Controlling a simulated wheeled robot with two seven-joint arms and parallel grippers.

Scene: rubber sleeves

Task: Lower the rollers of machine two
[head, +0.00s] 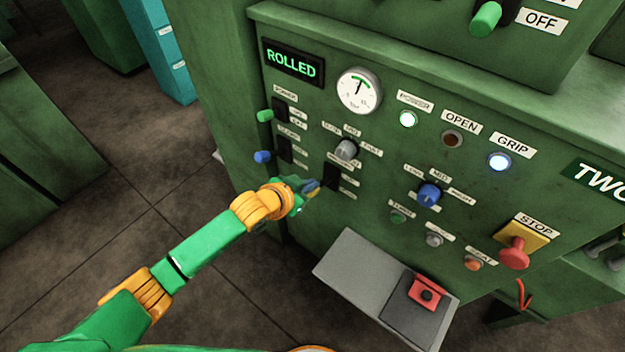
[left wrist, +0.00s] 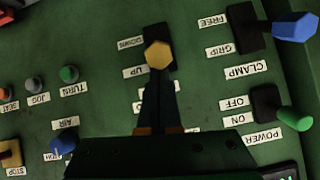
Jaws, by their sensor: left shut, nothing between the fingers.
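The control panel of machine two (head: 380,185) is green, with a "TWO" sign at its right. A lever with a yellow knob (left wrist: 159,54) stands on a black plate (left wrist: 156,35) with DOWN and UP labels in the left wrist view. In the head view the black plate (head: 331,176) is partly behind my left gripper (head: 311,187). My left gripper is shut and empty, its dark fingers (left wrist: 159,85) pointing at the knob. The tips appear at or just short of the knob; contact cannot be told. My right gripper is not in view.
Nearby are a green POWER lever (left wrist: 295,119), a blue CLAMP lever (left wrist: 295,27), a grey knob (head: 346,149), a blue selector (head: 429,194) and a red STOP button (head: 515,252). A display (head: 292,63) reads ROLLED. A grey shelf with a red box (head: 428,291) juts out below.

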